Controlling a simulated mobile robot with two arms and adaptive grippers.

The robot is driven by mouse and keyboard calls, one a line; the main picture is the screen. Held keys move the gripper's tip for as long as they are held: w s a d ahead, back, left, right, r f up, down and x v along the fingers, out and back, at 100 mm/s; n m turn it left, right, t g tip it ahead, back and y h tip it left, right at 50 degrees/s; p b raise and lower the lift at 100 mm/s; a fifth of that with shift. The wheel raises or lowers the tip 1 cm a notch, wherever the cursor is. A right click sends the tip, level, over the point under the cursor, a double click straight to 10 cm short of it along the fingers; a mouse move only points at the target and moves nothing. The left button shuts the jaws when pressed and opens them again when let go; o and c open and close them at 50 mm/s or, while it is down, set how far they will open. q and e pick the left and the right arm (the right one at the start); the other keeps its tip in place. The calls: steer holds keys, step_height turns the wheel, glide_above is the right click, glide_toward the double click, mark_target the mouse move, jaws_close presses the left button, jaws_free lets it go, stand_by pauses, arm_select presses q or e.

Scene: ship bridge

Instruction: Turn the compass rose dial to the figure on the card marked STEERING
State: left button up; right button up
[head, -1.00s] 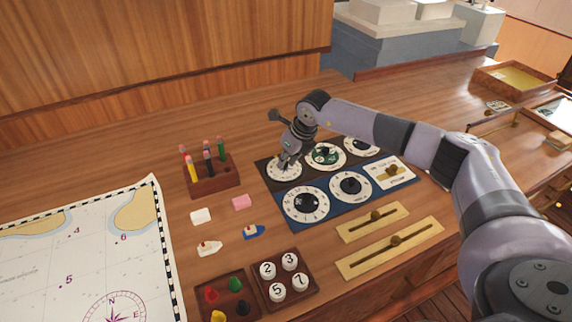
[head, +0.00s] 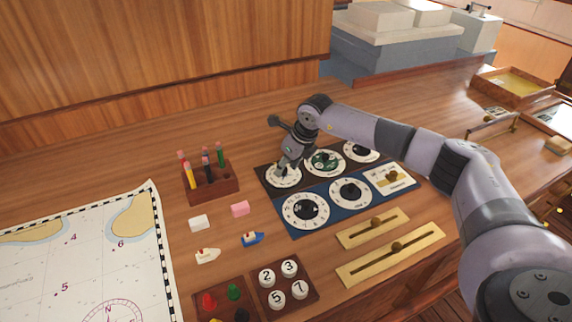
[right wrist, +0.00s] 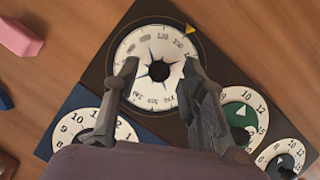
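The compass rose dial (head: 283,177) is a white disc with a dark hub and a blue star, at the far left corner of the dark panel. In the right wrist view the dial (right wrist: 125,48) has figures round its rim and a yellow pointer (right wrist: 190,29) beside it. My right gripper (head: 287,167) is above the dial, pointing down. I cannot make out a card marked STEERING. My left gripper is out of view.
A green dial (head: 325,161) and a smaller dial (head: 361,151) share the dark panel. A blue panel (head: 329,216) with more dials adjoins it. Brass sliders (head: 390,252), a pen block (head: 211,181) and a chart (head: 75,265) lie nearby. Bare wood is behind the panels.

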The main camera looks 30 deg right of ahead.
steer(key=shift+r, duration=0.15)
steer(key=v, duration=1.1)
steer(key=shift+r, duration=0.35)
steer(key=shift+s, duration=0.15)
